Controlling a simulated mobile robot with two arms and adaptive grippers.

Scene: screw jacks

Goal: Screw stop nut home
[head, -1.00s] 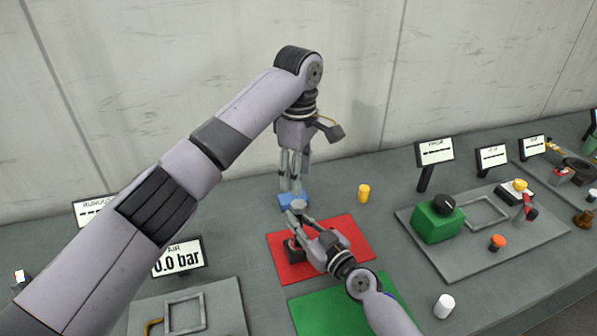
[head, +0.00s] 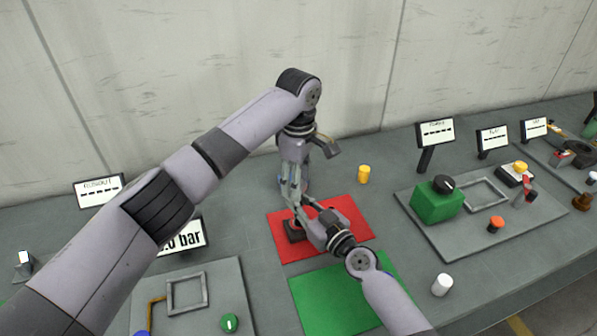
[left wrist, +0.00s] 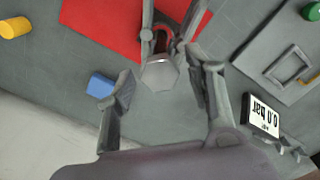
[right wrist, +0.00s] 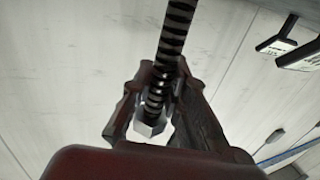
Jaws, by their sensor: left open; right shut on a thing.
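A dark screw jack (head: 295,234) stands on the red mat (head: 358,232). Its dark threaded spindle (right wrist: 172,45) runs between my right gripper's fingers in the right wrist view. A light grey hexagonal nut (left wrist: 160,73) sits at the spindle's top; it also shows in the right wrist view (right wrist: 150,131). My right gripper (head: 303,214) is shut on the spindle, just under the nut. My left gripper (left wrist: 164,86) is open above, its fingertips on either side of the nut and apart from it. In the head view, my left fingers largely hide the nut.
A blue block (left wrist: 101,86) lies beside the red mat, near my left finger. A yellow cylinder (head: 363,174) stands behind the mat. The green mat (head: 340,298) in front is mostly clear. A board with a green box (head: 436,203) stands right, a gauge sign (left wrist: 264,115) left.

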